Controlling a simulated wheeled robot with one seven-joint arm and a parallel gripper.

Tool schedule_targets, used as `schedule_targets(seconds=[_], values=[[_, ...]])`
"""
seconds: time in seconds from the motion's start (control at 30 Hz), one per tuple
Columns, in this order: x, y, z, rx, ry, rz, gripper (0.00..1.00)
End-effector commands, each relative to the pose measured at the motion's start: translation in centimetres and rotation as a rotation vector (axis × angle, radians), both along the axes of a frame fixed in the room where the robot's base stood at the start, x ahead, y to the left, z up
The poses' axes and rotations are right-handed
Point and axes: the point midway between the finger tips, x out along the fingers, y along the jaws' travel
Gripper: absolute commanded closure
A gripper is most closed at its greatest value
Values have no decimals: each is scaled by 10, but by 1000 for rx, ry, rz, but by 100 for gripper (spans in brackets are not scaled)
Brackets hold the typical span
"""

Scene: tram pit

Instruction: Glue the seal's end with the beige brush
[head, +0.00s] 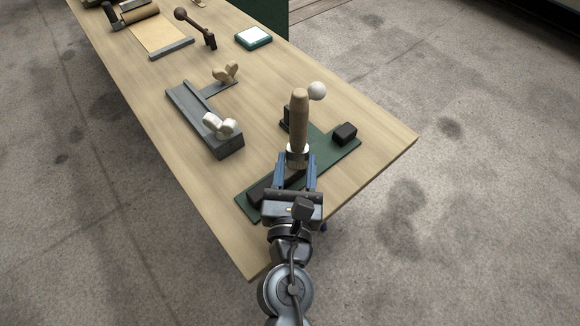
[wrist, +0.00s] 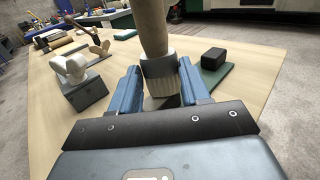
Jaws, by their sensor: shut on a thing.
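A brush with a wooden handle (head: 299,118) stands nearly upright, handle up, between the blue fingers of my gripper (head: 297,158). In the wrist view the collar (wrist: 159,68) and beige bristles (wrist: 162,90) show between the fingers; the bristle tips are hidden. The brush is above a green board (head: 326,155) that carries black blocks, one at the right (head: 344,132) and one at the near left (head: 258,193). I cannot make out the seal's end; my gripper and brush cover part of the board.
A white ball (head: 317,91) shows beside the handle's top. A grey fixture (head: 199,121) with pale wing-shaped knobs stands left. Farther back are a teal-edged white pad (head: 253,38), a dark lever (head: 195,26) and a beige sheet (head: 157,35). The table's right corner is clear.

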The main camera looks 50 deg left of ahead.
Motion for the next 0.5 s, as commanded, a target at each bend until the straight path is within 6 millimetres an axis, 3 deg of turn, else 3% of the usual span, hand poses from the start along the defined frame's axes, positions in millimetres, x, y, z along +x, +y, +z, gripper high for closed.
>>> schedule_targets(seconds=[0.5], values=[[20, -1, 1, 1, -1, 0, 86]])
